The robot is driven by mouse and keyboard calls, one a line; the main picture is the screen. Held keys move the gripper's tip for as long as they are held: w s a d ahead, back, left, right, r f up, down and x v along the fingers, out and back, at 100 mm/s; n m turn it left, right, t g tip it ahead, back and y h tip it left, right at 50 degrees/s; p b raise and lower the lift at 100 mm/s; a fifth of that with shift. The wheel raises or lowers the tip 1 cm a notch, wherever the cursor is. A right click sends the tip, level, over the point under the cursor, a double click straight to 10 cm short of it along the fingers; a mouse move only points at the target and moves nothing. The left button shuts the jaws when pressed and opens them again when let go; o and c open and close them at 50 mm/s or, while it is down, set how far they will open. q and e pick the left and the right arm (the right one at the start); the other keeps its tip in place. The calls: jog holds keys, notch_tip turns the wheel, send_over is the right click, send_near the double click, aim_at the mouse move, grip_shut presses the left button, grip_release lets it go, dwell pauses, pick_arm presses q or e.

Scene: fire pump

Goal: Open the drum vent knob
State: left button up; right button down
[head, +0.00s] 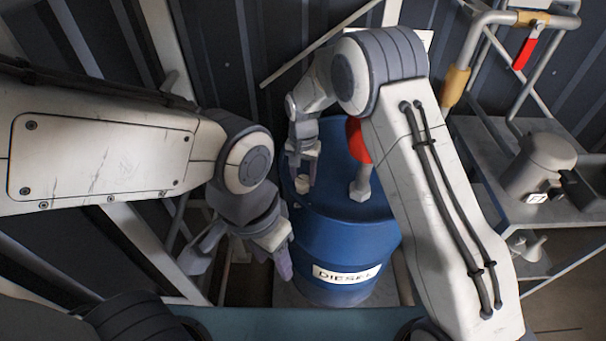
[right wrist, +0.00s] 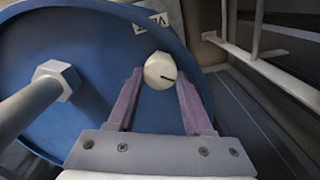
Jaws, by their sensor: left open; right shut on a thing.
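The blue diesel drum (head: 345,245) stands upright in the middle of the head view. Its vent knob (right wrist: 160,70) is a small cream-white cap with a dark line on its face, on the drum top near the rim. The knob also shows in the head view (head: 302,186). My right gripper (right wrist: 158,82) has a finger on each side of the knob and is shut on it; in the head view it reaches down from above (head: 303,168). My left gripper (head: 240,262) is open and empty, left of the drum and apart from it.
A grey pipe with a hex fitting (right wrist: 58,80) rises from the drum top, beside a red part (head: 357,140). A label (right wrist: 152,22) lies near the knob. A metal stand (head: 485,150) with a grey pump-like unit (head: 540,160) is at right. A corrugated wall is behind.

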aim_at(302, 178)
jog(key=n, duration=0.4)
jog(key=shift+a+r+n, duration=0.1)
jog(key=shift+n, duration=2.2)
jog(key=shift+c, duration=1.5)
grip_release()
notch_tip(302, 178, up, 10)
jog(key=b, duration=0.1)
jog(key=shift+r, duration=0.2)
